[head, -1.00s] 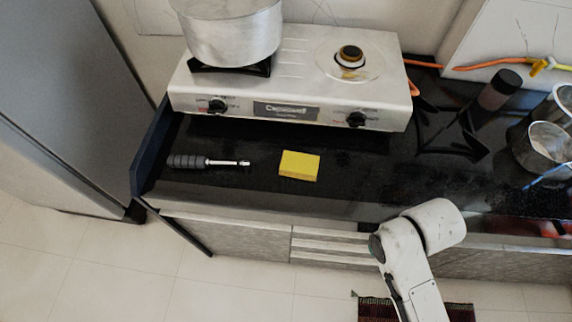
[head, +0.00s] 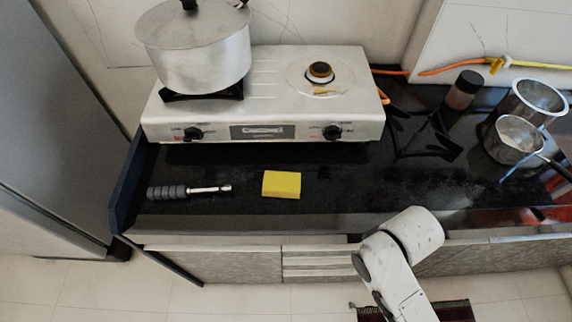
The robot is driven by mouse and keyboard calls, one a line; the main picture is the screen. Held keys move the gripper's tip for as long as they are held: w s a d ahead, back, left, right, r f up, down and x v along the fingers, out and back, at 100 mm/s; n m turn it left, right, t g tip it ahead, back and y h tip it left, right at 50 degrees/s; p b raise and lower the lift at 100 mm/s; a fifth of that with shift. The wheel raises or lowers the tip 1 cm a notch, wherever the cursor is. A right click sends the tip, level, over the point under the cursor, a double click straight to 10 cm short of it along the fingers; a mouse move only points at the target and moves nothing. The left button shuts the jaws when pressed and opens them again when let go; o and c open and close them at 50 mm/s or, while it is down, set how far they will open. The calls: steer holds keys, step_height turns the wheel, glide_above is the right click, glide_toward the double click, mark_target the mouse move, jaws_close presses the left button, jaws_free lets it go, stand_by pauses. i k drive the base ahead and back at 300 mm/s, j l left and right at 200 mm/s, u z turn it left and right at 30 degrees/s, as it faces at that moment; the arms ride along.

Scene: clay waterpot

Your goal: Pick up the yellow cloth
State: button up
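The yellow cloth (head: 281,184) is a small, flat, roughly rectangular block shape. It lies on the black countertop in front of the stove, near the counter's front edge. Nothing covers it. A white part of my arm rises from the bottom of the head view, right of the cloth and in front of the counter. My gripper is not visible, so its state cannot be seen.
A tool with a dark ribbed handle (head: 190,191) lies left of the cloth. Behind is a two-burner stove (head: 262,132) with a lidded metal pot (head: 195,50). At right stand a dark bottle (head: 464,90), metal pots (head: 514,140) and a black burner stand (head: 428,140).

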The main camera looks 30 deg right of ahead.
mark_target(275, 184)
steer(key=j, duration=0.5)
steer(key=i+j, duration=0.15)
steer(key=j, duration=0.9)
steer(key=i+j, duration=0.15)
steer(key=j, duration=0.35)
